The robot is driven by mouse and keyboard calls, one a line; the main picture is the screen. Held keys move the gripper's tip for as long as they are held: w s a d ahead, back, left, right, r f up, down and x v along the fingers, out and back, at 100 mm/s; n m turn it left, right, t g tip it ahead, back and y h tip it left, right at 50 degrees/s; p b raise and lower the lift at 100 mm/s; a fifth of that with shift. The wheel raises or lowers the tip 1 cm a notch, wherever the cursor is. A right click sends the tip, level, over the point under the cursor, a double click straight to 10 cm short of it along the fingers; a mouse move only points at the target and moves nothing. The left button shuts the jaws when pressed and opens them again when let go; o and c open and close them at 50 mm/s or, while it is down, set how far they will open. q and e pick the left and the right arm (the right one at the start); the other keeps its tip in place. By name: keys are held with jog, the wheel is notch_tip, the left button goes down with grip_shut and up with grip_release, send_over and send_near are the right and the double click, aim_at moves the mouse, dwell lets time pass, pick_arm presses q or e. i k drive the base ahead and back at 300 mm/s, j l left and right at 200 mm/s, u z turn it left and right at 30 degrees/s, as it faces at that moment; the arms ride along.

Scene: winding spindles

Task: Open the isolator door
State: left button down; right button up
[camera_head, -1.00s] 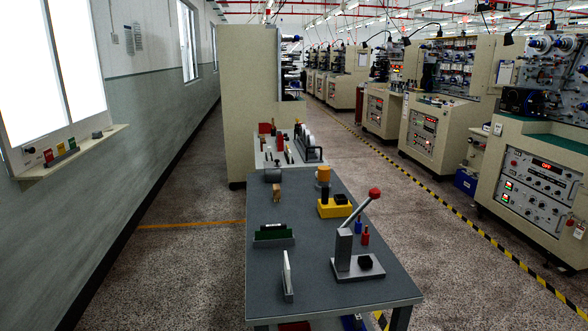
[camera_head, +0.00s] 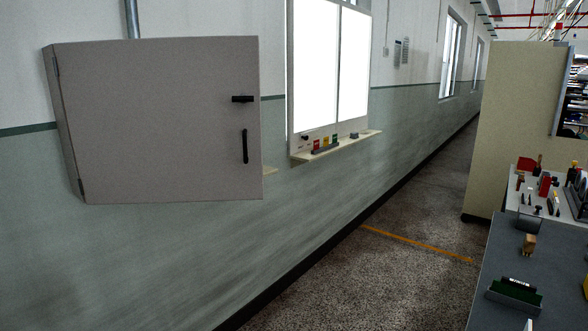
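A grey wall box, the isolator (camera_head: 66,130), hangs on the left wall in the head view. Its flat door (camera_head: 160,120) appears shut, with hinges seeming to run along its left edge. A black latch (camera_head: 242,99) sits near the door's right edge, turned roughly level. A black upright bar handle (camera_head: 245,146) is below it. Neither of my grippers is in the picture, so their state is hidden.
A workbench (camera_head: 478,285) with tools stands at the lower right. A beige cabinet (camera_head: 510,130) stands beyond it. A narrow ledge (camera_head: 335,146) juts from the wall under a bright window. Speckled floor (camera_head: 370,285) is clear between wall and bench.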

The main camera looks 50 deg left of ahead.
aim_at(153, 119)
jog(key=j+z, duration=0.1)
jog(key=j, duration=0.3)
jog(key=k+j+z, duration=0.1)
jog(key=j, duration=0.3)
jog(key=k+j+z, duration=0.1)
jog(key=j, duration=0.3)
jog(key=k+j+z, duration=0.1)
jog(key=j, duration=0.3)
jog(key=k+j+z, duration=0.1)
jog(key=j, duration=0.25)
jog(key=k+j+z, duration=0.1)
jog(key=j, duration=0.25)
jog(key=k+j+z, duration=0.1)
jog(key=j, duration=0.3)
jog(key=k+j+z, duration=0.1)
jog(key=j, duration=0.25)
jog(key=k, duration=0.1)
